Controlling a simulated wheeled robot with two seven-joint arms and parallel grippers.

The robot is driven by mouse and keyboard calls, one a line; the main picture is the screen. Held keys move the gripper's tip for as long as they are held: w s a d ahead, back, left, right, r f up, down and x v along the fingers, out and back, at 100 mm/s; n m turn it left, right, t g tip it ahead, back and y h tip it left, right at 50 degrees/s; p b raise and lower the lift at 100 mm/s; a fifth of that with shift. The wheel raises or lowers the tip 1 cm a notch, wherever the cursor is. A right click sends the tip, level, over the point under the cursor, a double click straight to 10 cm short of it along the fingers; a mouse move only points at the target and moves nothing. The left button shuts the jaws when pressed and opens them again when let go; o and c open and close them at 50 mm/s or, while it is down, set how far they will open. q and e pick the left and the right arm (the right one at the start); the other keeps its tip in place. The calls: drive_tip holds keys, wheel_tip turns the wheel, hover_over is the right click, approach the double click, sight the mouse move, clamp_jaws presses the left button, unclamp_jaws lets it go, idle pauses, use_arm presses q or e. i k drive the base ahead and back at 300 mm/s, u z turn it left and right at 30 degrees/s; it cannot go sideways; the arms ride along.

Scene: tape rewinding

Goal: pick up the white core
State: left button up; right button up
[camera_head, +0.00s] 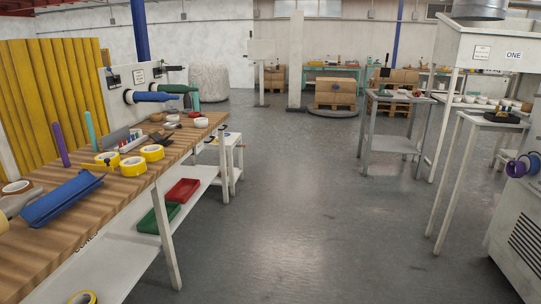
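Neither of my grippers shows in the head view. A small white ring-like piece (201,122) lies near the far end of the wooden workbench on the left; it may be the white core, but it is too small to be sure. Several small white round pieces (470,100) also stand on a table at the right. A pale roll (16,187) lies at the bench's left edge, partly cut off by the picture.
The workbench (130,195) holds yellow tape rolls (132,166), a blue tray-like piece (62,199) and upright purple (60,144) and teal rods (90,130). Red (182,191) and green bins (158,217) sit on its lower shelf. The grey floor (290,220) in the middle is clear. Tables stand right.

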sight(198, 123)
drive_tip(key=z, duration=0.25)
drive_tip(key=i, duration=2.3)
drive_tip(key=u, duration=1.15)
drive_tip(key=i, duration=1.7)
drive_tip(key=u, duration=1.1)
